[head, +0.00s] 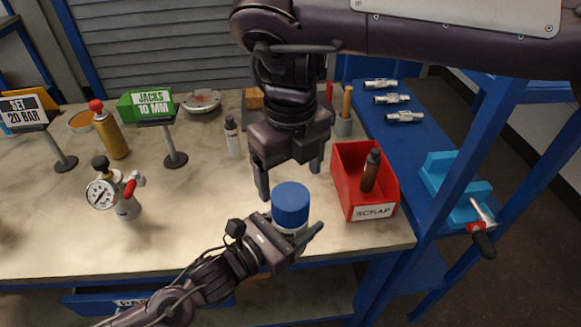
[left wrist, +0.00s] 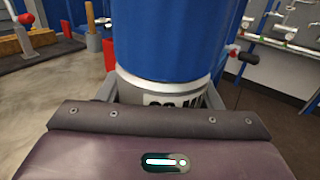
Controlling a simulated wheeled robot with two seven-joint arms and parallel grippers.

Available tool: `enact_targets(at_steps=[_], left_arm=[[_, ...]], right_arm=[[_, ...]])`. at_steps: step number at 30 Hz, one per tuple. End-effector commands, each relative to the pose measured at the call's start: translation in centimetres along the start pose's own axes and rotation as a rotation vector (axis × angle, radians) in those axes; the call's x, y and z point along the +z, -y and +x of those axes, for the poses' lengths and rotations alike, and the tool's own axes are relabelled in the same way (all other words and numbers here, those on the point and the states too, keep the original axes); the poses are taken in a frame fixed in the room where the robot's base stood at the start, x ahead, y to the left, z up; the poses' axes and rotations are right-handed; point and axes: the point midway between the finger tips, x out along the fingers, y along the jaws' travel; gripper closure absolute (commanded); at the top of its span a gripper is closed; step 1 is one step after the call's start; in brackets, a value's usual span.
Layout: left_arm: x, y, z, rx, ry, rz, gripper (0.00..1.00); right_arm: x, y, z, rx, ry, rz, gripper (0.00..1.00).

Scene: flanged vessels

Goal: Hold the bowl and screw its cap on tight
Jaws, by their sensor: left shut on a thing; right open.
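The bowl (head: 290,232) is a pale metal vessel, mostly hidden behind my left gripper and under its blue cap (head: 291,203). My left gripper (head: 300,239) is shut on the bowl near the bench's front edge. In the left wrist view the bowl (left wrist: 172,98) shows a dark printed label between the jaws, and the blue cap (left wrist: 172,40) sits over it above a pale ring. I cannot tell how tight the cap is. My right gripper (head: 290,182) is open, pointing down above and behind the cap, with its fingers apart.
A red SCRAP bin (head: 350,190) with a brown bottle (head: 371,168) stands close on the right. A pressure gauge unit (head: 120,195) stands at the left. The bench top (head: 200,215) left of the bowl is clear.

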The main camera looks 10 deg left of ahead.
Motion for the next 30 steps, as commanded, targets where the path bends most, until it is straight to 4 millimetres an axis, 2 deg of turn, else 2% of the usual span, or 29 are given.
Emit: enact_targets(at_steps=[3, 7, 20, 25, 30], left_arm=[[0.2, 0.0, 0.0, 0.0, 0.005, 0.001, 1.0], [0.2, 0.0, 0.0, 0.0, 0.005, 0.001, 1.0], [0.2, 0.0, 0.0, 0.0, 0.005, 0.0, 1.0], [0.2, 0.0, 0.0, 0.0, 0.005, 0.0, 1.0], [0.2, 0.0, 0.0, 0.0, 0.005, 0.001, 1.0]], right_arm=[[0.1, 0.0, -0.2, 0.005, -0.009, -0.153, 0.2], [0.1, 0.1, -0.4, 0.011, -0.014, -0.252, 0.2], [0.1, 0.1, -0.3, 0.013, -0.016, -0.288, 0.2], [0.0, 0.1, 1.0, 0.013, -0.019, -0.289, 0.2], [-0.1, 0.0, 3.7, 0.014, -0.02, -0.289, 0.2]])
